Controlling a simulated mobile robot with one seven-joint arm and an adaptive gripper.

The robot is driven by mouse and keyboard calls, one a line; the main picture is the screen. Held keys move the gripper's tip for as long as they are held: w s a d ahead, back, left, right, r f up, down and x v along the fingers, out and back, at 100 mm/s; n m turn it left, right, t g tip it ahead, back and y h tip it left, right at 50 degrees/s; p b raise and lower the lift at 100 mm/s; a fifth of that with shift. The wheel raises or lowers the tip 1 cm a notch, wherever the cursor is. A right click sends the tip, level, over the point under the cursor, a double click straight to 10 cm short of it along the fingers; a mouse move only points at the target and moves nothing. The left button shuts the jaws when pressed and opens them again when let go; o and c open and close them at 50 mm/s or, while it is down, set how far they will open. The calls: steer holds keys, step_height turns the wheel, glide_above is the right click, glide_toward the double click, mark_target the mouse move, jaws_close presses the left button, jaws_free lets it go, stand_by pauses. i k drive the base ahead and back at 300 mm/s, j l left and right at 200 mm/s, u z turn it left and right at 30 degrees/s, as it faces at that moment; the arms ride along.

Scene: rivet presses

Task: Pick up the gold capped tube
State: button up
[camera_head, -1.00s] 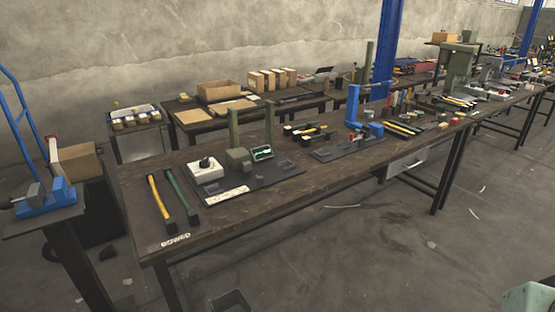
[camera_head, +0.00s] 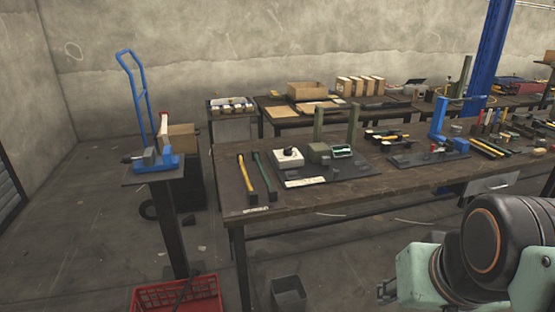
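I cannot make out a gold capped tube for certain; the things on the benches are small at this distance. A long yellow-handled tool (camera_head: 245,173) and a green-handled tool (camera_head: 264,173) lie side by side at the left end of the main workbench (camera_head: 330,197). My arm shows large at the lower right, with pale green and black links. A small dark part at its left end (camera_head: 385,291) may be my gripper, low in front of the bench and apart from it. Its fingers cannot be made out.
A blue press (camera_head: 441,130) stands on the workbench. At left is a stand with a blue vise (camera_head: 158,160). A red crate (camera_head: 190,296) and a grey bin (camera_head: 289,292) are on the floor. A back bench holds cardboard boxes (camera_head: 359,86). Floor at far left is clear.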

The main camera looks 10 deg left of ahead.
mark_target(252, 195)
steer(key=u, duration=0.85)
steer(key=i+j+z, duration=0.15)
steer(key=i, duration=0.5)
